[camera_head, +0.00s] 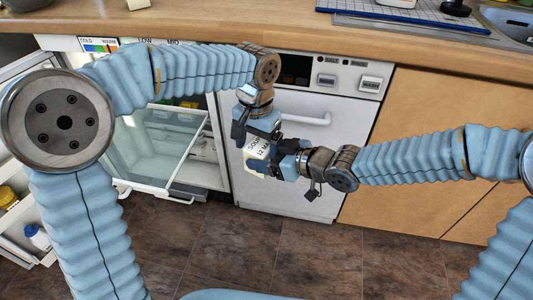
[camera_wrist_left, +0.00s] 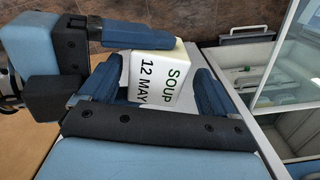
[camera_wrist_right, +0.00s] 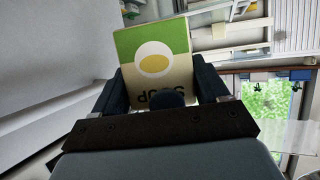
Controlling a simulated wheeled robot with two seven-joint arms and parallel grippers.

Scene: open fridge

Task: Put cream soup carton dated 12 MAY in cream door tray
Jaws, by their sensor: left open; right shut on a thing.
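The soup carton (camera_head: 257,147) is held in the air in front of the white dishwasher. In the left wrist view the carton (camera_wrist_left: 155,75) reads "SOUP 12 MAY" on a cream face. In the right wrist view it (camera_wrist_right: 153,45) has a green band and a yellow oval. My right gripper (camera_wrist_right: 160,82) is shut on the carton. My left gripper (camera_wrist_left: 155,88) is open, with its fingers on either side of the carton; I cannot tell whether they touch it. Door trays (camera_head: 22,240) show at the left edge of the head view; which is the cream one cannot be told.
A yellow-topped jar (camera_head: 8,197) and a white bottle (camera_head: 37,236) stand in the door trays. A dishwasher (camera_head: 300,190) and wooden cabinets are behind my grippers. The floor (camera_head: 270,265) is clear.

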